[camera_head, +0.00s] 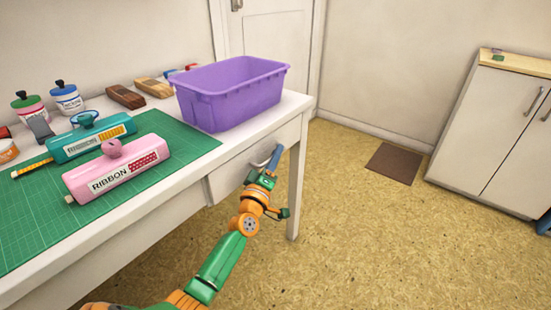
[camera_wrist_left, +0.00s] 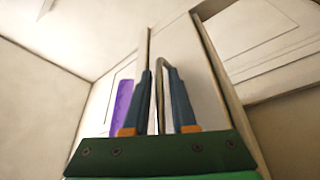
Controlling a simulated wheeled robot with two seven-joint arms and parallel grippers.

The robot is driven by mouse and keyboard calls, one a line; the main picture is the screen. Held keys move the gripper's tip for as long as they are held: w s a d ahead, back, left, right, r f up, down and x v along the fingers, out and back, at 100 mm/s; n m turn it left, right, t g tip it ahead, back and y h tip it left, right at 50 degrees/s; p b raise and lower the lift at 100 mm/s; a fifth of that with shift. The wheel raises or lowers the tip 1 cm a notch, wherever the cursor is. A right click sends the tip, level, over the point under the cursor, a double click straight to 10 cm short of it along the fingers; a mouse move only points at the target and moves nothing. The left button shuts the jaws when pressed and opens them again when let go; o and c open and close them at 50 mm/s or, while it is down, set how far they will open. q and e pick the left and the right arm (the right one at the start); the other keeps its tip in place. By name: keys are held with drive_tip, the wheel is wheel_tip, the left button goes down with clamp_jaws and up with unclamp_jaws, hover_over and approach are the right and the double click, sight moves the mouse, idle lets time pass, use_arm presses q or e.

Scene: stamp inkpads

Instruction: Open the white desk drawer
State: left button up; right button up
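The white desk drawer (camera_head: 228,178) is in the front of the white desk, below the purple bin, and looks closed. Its metal handle (camera_head: 262,161) sticks out near the desk's right leg. My left gripper (camera_head: 274,162) is at the handle, partly covering it. In the left wrist view the handle (camera_wrist_left: 160,80) stands between the two blue fingers of my left gripper (camera_wrist_left: 160,75). The fingers are apart, with gaps showing beside the handle; whether either touches it I cannot tell. My right gripper is not in view.
A purple bin (camera_head: 235,92) stands on the desk above the drawer. A pink stamp (camera_head: 115,172) and a teal stamp (camera_head: 90,138) lie on the green mat (camera_head: 45,232). The floor (camera_head: 390,240) right of the desk is mostly clear, with a brown mat (camera_head: 394,164).

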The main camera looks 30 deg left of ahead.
use_arm(q)
clamp_jaws()
idle(1.5)
